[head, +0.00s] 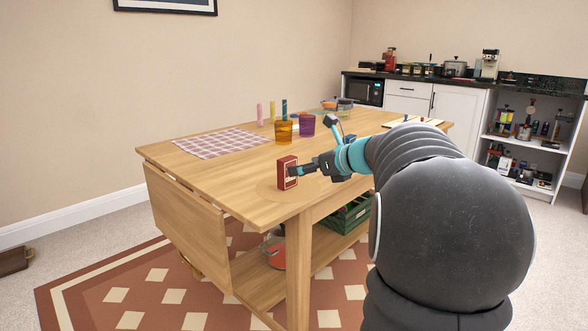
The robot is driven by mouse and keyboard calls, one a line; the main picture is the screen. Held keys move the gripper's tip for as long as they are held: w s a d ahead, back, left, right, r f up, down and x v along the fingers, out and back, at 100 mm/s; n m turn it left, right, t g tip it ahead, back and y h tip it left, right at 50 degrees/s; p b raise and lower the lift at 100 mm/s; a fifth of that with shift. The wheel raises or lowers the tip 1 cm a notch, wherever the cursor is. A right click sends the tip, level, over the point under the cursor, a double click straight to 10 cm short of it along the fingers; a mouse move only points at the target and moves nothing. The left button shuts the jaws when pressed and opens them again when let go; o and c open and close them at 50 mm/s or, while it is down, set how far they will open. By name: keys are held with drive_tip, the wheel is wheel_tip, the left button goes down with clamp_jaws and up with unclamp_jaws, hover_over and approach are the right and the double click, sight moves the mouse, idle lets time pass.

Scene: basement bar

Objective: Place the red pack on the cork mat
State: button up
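The red pack (287,172) stands upright near the front corner of the wooden table, with a pale panel on its face. My gripper (298,171) comes in from the right, and a dark finger overlaps the pack's side. The other finger is hidden, so I cannot see whether the grip is closed.
A checkered cloth (222,142) lies at the back left of the table (190,166). An amber cup (284,132) and a purple cup (307,125) stand behind the pack. Several small bottles and bowls stand farther back. Bare tabletop lies left of the mat.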

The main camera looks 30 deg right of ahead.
drive_tip(key=v, duration=0.5)
drive_tip(key=s+a+f+n+g, duration=0.35)
drive_tip(key=s+a+n, duration=0.25)
drive_tip(key=a+n, duration=0.3)
drive_tip(key=s+a+f+n+g, duration=0.2)
drive_tip(key=s+a+f+n, duration=0.2)
drive_tip(key=s+a+n, duration=0.45)
drive_tip(key=s+a+f+n+g+h, duration=0.1)
drive_tip(key=s+a+f+n+h, duration=0.1)
drive_tip(key=s+f+n, duration=0.2)
drive_tip(key=s+a+f+n+h, duration=0.2)
drive_tip(key=s+f+n, duration=0.3)
drive_tip(key=s+n, duration=0.4)
drive_tip(key=shift+s+a+n+g+h, duration=0.15)
drive_tip(key=shift+a+n+g+h, duration=0.2)
drive_tip(key=shift+a+n, duration=0.3)
drive_tip(key=shift+d, duration=0.1)
drive_tip(key=shift+c, duration=0.2)
